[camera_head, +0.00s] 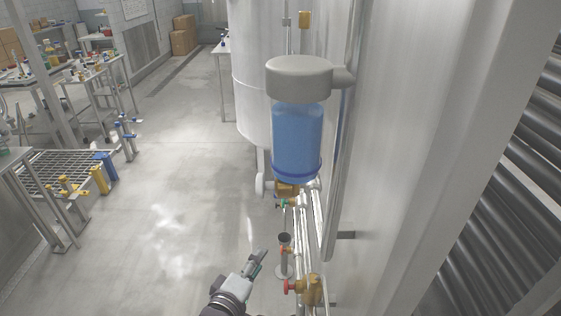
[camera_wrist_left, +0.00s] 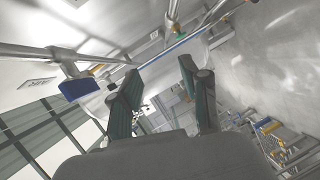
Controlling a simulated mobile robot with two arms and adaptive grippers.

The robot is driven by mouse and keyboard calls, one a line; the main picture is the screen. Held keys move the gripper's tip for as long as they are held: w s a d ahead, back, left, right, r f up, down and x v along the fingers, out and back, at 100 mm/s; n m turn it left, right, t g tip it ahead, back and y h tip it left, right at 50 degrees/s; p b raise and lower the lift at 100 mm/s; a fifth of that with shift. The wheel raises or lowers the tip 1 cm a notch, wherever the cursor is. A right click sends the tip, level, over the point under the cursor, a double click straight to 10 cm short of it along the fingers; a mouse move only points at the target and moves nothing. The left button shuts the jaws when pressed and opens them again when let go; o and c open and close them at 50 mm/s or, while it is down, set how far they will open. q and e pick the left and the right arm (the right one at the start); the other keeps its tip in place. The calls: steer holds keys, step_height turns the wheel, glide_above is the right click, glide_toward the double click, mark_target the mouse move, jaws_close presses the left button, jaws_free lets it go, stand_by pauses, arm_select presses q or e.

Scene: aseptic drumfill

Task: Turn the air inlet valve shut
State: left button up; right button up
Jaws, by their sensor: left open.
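In the left wrist view a blue lever handle (camera_wrist_left: 80,88) sits on a metal pipe, close to a white sign (camera_wrist_left: 37,84) with upside-down lettering that seems to read AIR. I take this to be the air inlet valve; I cannot pick it out in the head view. My left gripper (camera_head: 259,257) is at the bottom centre of the head view, left of the pipework. In the left wrist view its fingers (camera_wrist_left: 160,70) are spread and empty, with the blue handle to their left and apart from them. My right gripper is out of view.
Valves with red handles (camera_head: 290,287) and a green handle (camera_head: 281,205) stand on pipes right of my gripper. A blue filter bowl (camera_head: 297,140) with a grey cap hangs above. A white tank (camera_head: 251,80) stands behind. The floor (camera_head: 170,200) to the left is clear.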

arm_select(q)
step_height(320, 180, up, 14)
steer(key=n+t+h+p, duration=0.1)
steer(key=n+t+p, duration=0.1)
steer(key=p+x, duration=0.1)
steer(key=x, duration=0.4)
steer(key=d+p+x, duration=0.1)
steer(key=p+x, duration=0.1)
steer(key=x, duration=0.4)
steer(key=shift+d+r, duration=0.1)
steer(key=shift+r, duration=0.1)
steer(key=shift+w+d+f+p, duration=0.1)
steer(key=shift+w+d+p, duration=0.2)
steer(key=shift+w, duration=0.35)
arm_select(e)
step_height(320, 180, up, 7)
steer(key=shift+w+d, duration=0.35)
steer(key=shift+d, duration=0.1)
arm_select(q)
steer(key=shift+c, duration=0.4)
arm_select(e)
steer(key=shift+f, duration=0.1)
arm_select(q)
steer(key=shift+a, duration=0.1)
jaws_close()
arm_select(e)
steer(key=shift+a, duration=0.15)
